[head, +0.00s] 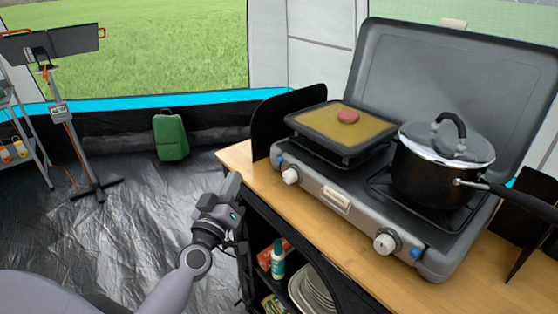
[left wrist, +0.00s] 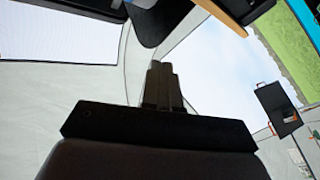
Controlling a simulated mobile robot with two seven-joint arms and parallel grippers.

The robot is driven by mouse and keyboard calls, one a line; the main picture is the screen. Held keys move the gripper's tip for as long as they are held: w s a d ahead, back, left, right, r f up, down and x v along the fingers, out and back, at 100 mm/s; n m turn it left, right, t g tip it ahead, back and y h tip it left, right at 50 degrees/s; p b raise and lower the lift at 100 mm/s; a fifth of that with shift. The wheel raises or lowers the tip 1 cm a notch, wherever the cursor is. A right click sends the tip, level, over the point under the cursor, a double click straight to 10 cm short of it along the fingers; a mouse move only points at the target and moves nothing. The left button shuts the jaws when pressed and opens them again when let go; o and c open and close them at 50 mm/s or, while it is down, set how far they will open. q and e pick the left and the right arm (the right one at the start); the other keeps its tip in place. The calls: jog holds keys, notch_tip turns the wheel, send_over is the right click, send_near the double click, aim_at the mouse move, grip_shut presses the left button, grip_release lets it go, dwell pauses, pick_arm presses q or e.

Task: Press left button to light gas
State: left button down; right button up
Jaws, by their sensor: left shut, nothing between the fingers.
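The grey two-burner gas stove (head: 335,197) stands on the wooden counter with its lid raised. Its left blue button (head: 279,160) is on the front panel at the left end, beside the white left knob (head: 290,176). My left gripper (head: 233,184) points upward in front of the counter's left edge, left of and apart from the button. Its fingers (left wrist: 160,75) are together and empty in the left wrist view. The button cannot be made out in the left wrist view. My right gripper is not in view.
A griddle (head: 318,127) with a round reddish patty is on the left burner. A black pot (head: 430,184) with a lid is on the right burner, its handle pointing right. The right knob (head: 385,243) is on the front panel. Plates (head: 312,292) and bottles are on shelves below.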

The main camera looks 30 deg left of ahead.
aim_at(280, 160)
pick_arm(q)
jog(key=w+d, duration=0.1)
jog(key=w, duration=0.1)
jog(key=w+d, duration=0.1)
jog(key=w, duration=0.1)
jog(key=w+d, duration=0.1)
jog(key=w, duration=0.2)
jog(key=shift+b, duration=0.4)
jog(key=shift+w+d, duration=0.2)
jog(key=shift+w, duration=0.45)
jog(key=shift+w, duration=0.1)
dwell(1.2)
jog(key=shift+w+d, duration=0.15)
jog(key=shift+w, duration=0.1)
jog(key=shift+w+d, duration=0.15)
jog(key=shift+w, duration=0.25)
dwell(0.6)
dwell(0.4)
jog(key=shift+s+a+p, duration=0.25)
jog(key=shift+s+p, duration=0.1)
jog(key=shift+s, duration=0.4)
